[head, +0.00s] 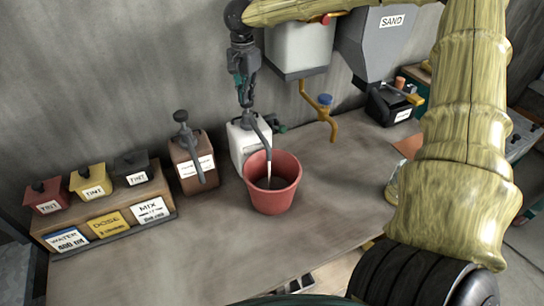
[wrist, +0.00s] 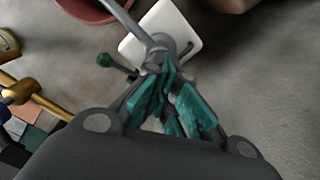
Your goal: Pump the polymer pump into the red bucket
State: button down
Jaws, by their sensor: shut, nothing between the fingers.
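The red bucket (head: 272,190) stands on the bench, with dark contents inside. A white pump bottle (head: 240,147) stands just behind it on the left, its grey spout (head: 259,127) reaching over the bucket. A thin pale stream (head: 268,173) shows below the spout tip. My gripper (head: 245,102) points down onto the white bottle's pump head, shut with nothing held, and seems to touch it. In the wrist view, the teal fingers (wrist: 172,82) cover part of the pump head above the white bottle (wrist: 180,26). The bucket (wrist: 88,8) shows at the top edge. The bottle's label is unreadable.
A brown pump bottle (head: 194,163) stands to the left. Further left is a wooden rack (head: 105,218) with red, yellow and black tint boxes. A hopper marked SAND (head: 385,45) and a brass tap (head: 322,112) hang behind right.

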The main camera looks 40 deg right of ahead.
jog(key=shift+f, duration=0.75)
jog(key=shift+r+p, duration=2.55)
jog(key=shift+f, duration=0.35)
jog(key=shift+f, duration=0.35)
